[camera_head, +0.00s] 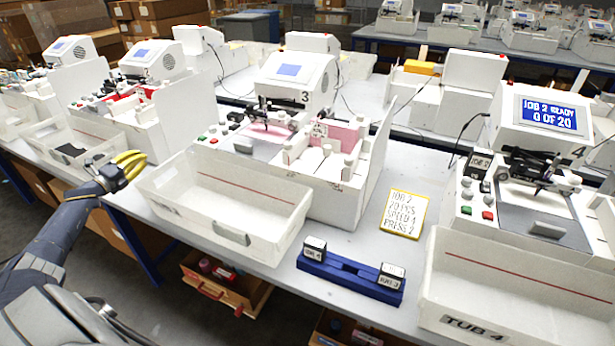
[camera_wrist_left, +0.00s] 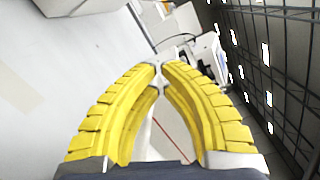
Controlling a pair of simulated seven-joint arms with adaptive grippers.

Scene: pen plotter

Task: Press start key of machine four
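Machine four (camera_head: 546,122) is the white plotter at the right, with the number 4 beside its screen. Its blue screen (camera_head: 548,113) reads "JOB 2 READY 0 OF 20". On its left front panel are several small keys, among them a green key (camera_head: 465,210) and a red key (camera_head: 488,215). Labels on the keys are too small to read. My left gripper (camera_head: 140,160) has yellow fingers and is far left of machine four, beside the left end of a white tub. In the left wrist view its curved fingers (camera_wrist_left: 161,68) meet at the tips, holding nothing. My right gripper is not in view.
Machine three (camera_head: 295,78) stands between my left gripper and machine four, with an empty white tub (camera_head: 235,205) before it. Tub 4 (camera_head: 510,290) sits before machine four. A yellow note (camera_head: 404,210) and a blue holder with two stamp-like blocks (camera_head: 350,272) lie between.

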